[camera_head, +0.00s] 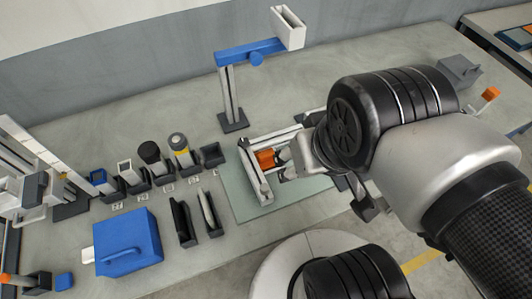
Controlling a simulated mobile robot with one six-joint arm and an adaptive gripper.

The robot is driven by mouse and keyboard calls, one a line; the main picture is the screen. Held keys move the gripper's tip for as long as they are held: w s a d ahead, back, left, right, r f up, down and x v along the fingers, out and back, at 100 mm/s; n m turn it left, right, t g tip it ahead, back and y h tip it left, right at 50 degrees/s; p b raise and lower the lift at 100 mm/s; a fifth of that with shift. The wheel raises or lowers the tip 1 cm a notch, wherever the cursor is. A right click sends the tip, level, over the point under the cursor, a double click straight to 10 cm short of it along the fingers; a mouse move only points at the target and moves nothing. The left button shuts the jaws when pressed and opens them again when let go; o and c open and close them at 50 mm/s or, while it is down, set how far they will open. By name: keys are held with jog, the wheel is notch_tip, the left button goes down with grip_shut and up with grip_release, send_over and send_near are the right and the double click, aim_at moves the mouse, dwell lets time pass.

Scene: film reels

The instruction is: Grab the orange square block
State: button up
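A blue-armed stand (250,52) rises behind the mat. Left of it are a row of small holders (135,175), two dark slotted holders (183,222) and a blue box (128,242). The table's back middle is clear.

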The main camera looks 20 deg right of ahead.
jog(key=shift+w+r+m, duration=0.2)
jog(key=shift+w+m, duration=0.1)
jog(key=shift+w, duration=0.05)
jog(key=shift+c, duration=1.3)
jog(key=w+m+g+p, duration=0.1)
jog(key=w+m, duration=0.1)
jog(key=w, duration=0.2)
jog(key=w+m+p, duration=0.2)
jog(key=w+m, duration=0.1)
jog(key=w, duration=0.2)
jog(key=shift+w+r+g, duration=0.1)
jog(key=shift+w+g, duration=0.15)
jog(key=shift+g, duration=0.15)
jog(key=c, duration=0.3)
jog(key=m+g+p, duration=0.3)
jog(key=m, duration=0.8)
send_over(266, 154)
jog(key=f, duration=2.5)
jog(key=shift+w+d+f, duration=0.15)
jog(key=shift+d+f, duration=0.1)
jog(key=shift+f, duration=0.15)
jog(key=shift+a+f+b, duration=0.2)
jog(key=shift+f+b, duration=0.35)
jog(key=shift+f, duration=2.4)
